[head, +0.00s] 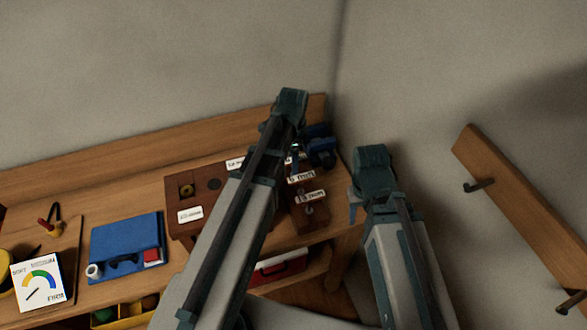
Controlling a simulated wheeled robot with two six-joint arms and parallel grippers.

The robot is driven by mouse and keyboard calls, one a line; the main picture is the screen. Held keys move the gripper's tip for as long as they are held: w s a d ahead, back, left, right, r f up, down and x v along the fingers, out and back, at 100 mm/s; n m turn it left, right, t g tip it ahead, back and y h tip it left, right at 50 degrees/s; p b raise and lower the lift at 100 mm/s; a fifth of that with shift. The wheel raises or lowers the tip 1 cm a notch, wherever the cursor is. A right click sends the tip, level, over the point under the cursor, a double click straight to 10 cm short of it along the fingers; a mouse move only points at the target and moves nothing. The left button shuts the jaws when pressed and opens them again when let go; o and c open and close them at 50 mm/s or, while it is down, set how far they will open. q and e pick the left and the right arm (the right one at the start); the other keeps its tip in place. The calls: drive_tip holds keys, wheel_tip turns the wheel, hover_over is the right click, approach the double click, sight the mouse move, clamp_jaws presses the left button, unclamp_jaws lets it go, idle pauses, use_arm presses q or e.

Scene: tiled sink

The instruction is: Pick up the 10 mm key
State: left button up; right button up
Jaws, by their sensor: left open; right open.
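A dark red-brown wooden holder (307,222) with small white labels stands at the right end of the wooden bench. Small metallic pieces (309,209) show by its labels. The lettering is too small to read surely, so I cannot tell which piece is the 10 mm key. My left gripper (291,104) is over the back of the bench by the holder. My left arm hides part of the holder. My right gripper (373,170) is right of the holder, past the bench's right end. Both are open; their fingertips are hard to make out, and no held object shows.
A blue vise-like object (320,148) stands behind the holder. A brown block (184,205) with a round hole is left of my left arm. A blue case (126,243) and a dial card (38,281) lie further left. A wooden hook rail (520,215) is at right.

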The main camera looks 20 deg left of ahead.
use_arm(q)
drive_tip(key=shift+f+b, duration=0.35)
drive_tip(key=shift+f, duration=0.5)
drive_tip(key=shift+r, duration=0.1)
clamp_jaws()
